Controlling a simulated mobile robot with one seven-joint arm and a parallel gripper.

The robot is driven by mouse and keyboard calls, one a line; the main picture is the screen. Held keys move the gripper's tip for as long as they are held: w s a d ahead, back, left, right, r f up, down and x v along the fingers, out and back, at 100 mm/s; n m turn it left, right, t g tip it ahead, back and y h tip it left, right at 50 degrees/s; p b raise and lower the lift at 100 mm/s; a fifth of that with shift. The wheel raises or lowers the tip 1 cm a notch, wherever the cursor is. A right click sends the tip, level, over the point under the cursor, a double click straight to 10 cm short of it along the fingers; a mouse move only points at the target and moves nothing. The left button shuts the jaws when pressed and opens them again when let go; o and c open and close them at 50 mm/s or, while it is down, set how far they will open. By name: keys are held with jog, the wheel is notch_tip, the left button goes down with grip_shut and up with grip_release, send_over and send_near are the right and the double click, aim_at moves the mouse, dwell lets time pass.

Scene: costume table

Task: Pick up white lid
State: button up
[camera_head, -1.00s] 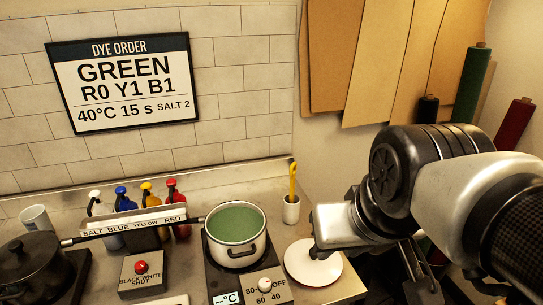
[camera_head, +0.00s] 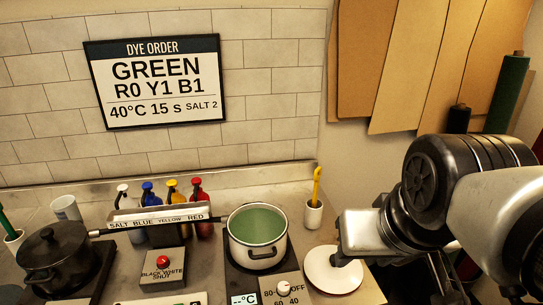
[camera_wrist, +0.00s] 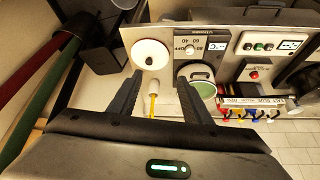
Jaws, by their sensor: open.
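The white lid (camera_head: 328,277) is a round white disc lying flat on the counter, right of the green-filled pot. I cannot tell the exact height of the fingertips above the lid.
A pot of green liquid (camera_head: 258,252) stands on a hot plate with a dial (camera_head: 284,289). A white cup (camera_head: 314,216) with a yellow tool (camera_head: 317,186) stands behind the lid. Several dye bottles, a black lidded pot (camera_head: 52,252) and a switch box (camera_head: 163,277) are further left.

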jog(key=w+f+m+g+h+b, duration=0.1)
jog(key=w+f+m+b, duration=0.25)
jog(key=w+f, duration=0.45)
jog(key=w+f+m+g+h+b, duration=0.1)
jog(key=w+f+m+b, duration=0.2)
jog(key=w+f+b, duration=0.5)
jog(key=p, duration=0.2)
send_over(334, 264)
jog(key=s+a, duration=0.2)
jog(key=f, duration=0.7)
jog(key=shift+w+d+f, duration=0.15)
jog(key=shift+w+f, duration=0.05)
jog(key=shift+w+d+x, duration=0.15)
jog(key=shift+d+x, duration=0.05)
jog(key=shift+x, duration=1.3)
jog(key=shift+w+d+x, duration=0.15)
jog(key=shift+d+x, duration=0.05)
jog(key=shift+x, duration=1.3)
jog(key=shift+r, duration=0.15)
jog(key=shift+h, duration=0.3)
grip_shut()
